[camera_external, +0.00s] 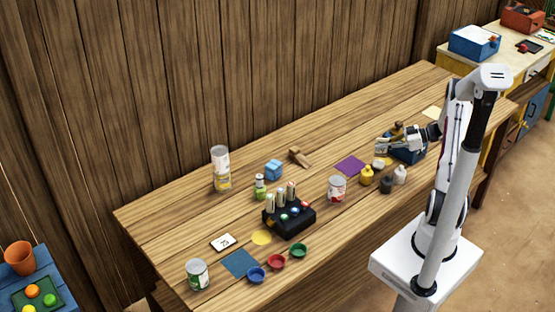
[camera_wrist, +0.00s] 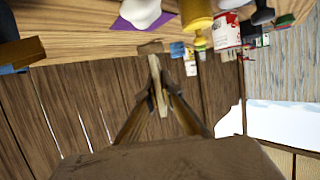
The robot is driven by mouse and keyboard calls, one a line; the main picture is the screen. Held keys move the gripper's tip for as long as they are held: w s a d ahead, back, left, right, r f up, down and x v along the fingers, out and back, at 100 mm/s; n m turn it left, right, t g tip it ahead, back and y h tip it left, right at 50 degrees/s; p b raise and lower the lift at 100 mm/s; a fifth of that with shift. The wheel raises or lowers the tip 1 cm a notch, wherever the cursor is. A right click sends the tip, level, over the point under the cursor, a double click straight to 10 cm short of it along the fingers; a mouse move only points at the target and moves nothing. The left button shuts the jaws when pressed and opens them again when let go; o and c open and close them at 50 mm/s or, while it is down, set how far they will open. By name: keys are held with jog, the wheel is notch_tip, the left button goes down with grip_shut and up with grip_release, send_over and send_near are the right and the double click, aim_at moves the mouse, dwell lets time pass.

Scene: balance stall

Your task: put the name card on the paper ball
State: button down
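A small white card with dark marks (camera_external: 223,242) lies flat on the near left of the table; I take it for the name card. A pale lumpy thing, likely the paper ball (camera_external: 378,165), sits beside the purple square; it seems to be the white lump in the wrist view (camera_wrist: 141,12). My gripper (camera_external: 380,148) is above the table's right part, just beyond that lump and left of the blue box. In the wrist view its fingers (camera_wrist: 155,55) lean together around a narrow pale strip, which I cannot identify. Whether they grip it is unclear.
The blue box (camera_external: 410,156) stands beneath my wrist. Bottles (camera_external: 366,176) and a can (camera_external: 337,189) stand nearby. A black rack (camera_external: 289,222) holds several items mid-table. Another can (camera_external: 197,274) and coloured bowls (camera_external: 276,262) are near the front edge. The back right is mostly clear.

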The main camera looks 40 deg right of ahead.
aim_at(380, 153)
jog(key=shift+f, duration=1.4)
jog(key=shift+f, duration=0.1)
jog(key=c, duration=2.2)
grip_release()
jog(key=shift+c, duration=0.2)
jog(key=v, duration=1.2)
